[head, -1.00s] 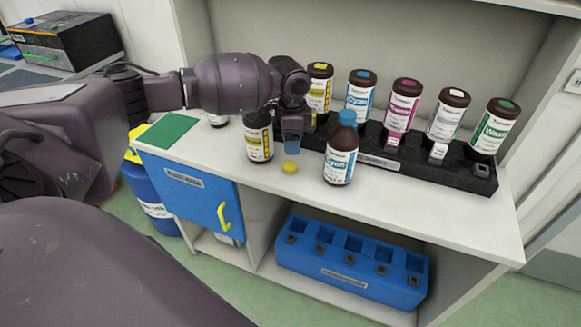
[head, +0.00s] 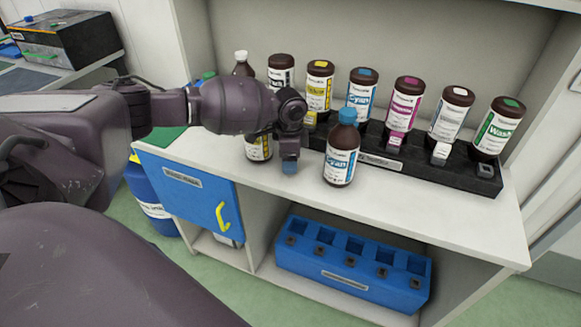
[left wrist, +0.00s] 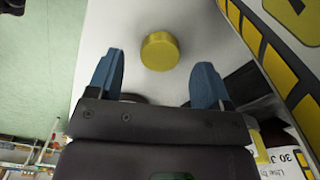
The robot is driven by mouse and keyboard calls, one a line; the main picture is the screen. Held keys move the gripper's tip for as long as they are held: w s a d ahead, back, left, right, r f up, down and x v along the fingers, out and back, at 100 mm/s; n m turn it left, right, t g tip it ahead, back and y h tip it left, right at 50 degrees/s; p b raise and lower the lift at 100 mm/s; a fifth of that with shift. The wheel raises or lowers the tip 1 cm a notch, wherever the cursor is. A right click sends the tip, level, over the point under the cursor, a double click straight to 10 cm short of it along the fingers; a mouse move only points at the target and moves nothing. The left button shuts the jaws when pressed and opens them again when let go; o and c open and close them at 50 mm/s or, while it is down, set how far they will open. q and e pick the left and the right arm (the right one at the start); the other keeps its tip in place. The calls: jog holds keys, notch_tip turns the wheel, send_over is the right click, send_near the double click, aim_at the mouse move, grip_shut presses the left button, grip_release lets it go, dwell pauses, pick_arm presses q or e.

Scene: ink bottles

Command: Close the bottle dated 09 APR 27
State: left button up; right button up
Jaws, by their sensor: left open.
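A yellow cap (left wrist: 159,51) lies on the white counter (head: 430,215), ahead of and between my open left fingertips in the left wrist view (left wrist: 156,82). In the head view my left gripper (head: 289,167) points down at the counter and hides the cap. A yellow-labelled brown bottle (head: 258,148) stands just left of the gripper, its top hidden by my arm. Its label fills the right edge of the wrist view (left wrist: 280,60). A blue-capped Cyan bottle (head: 341,155) stands to the right. I cannot read 09 APR 27 anywhere. My right gripper is not in view.
A black rack (head: 440,165) holds several capped bottles behind. A white-capped bottle (head: 243,62) stands behind my arm. A green mat (head: 170,138) lies at left. A blue tray (head: 350,268) is on the shelf below. The front counter at right is clear.

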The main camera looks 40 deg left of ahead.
pick_arm(q)
jog(key=shift+f, duration=1.2)
jog(key=shift+r, duration=0.1)
jog(key=c, duration=1)
jog(key=shift+r, duration=0.15)
